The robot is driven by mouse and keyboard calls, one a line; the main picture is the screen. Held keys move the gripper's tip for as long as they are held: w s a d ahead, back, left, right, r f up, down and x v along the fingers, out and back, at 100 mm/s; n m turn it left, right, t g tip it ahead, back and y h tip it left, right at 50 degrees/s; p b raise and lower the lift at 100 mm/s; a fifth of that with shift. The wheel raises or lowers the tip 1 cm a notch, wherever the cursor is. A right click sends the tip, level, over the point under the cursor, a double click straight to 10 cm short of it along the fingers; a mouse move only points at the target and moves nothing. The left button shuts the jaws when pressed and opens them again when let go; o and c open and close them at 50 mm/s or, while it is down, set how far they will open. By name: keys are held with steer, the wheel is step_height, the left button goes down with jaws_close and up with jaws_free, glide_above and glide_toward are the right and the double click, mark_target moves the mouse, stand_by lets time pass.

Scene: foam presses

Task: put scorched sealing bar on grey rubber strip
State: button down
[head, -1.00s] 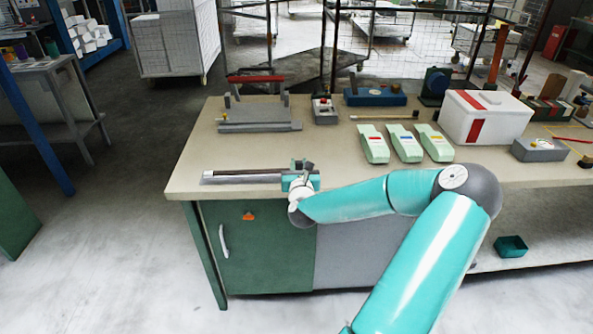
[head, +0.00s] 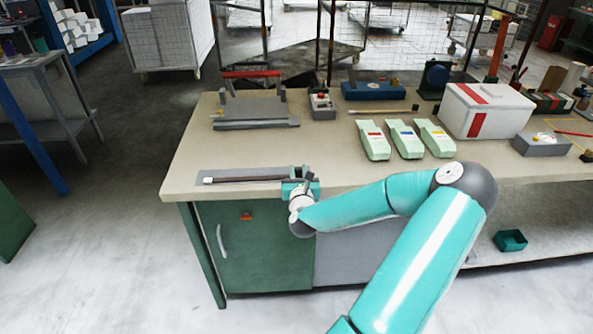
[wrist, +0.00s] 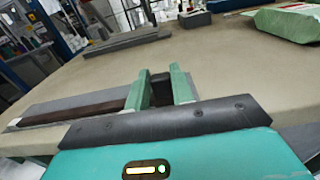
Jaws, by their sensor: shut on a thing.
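The scorched sealing bar (head: 243,179) is a long, thin, dark bar, lying level along the grey rubber strip (head: 250,172) at the near left of the bench. My gripper (head: 301,184) is shut on the bar's right end. In the wrist view, the gripper's green fingers (wrist: 162,90) stand either side of a dark end piece, and the brown-black bar (wrist: 92,109) runs left from them. The grey strip (wrist: 68,103) shows along the bar's far side there. I cannot tell whether the bar touches the strip or hangs just above it.
A grey press with a red handle (head: 252,75) stands behind on the bench (head: 330,160). Three pale green devices (head: 405,140) and a white box with red bands (head: 487,108) are to the right. The bench top around the strip is clear.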

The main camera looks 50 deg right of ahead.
steer(key=shift+s, duration=0.1)
steer(key=c, duration=1.2)
jaws_free()
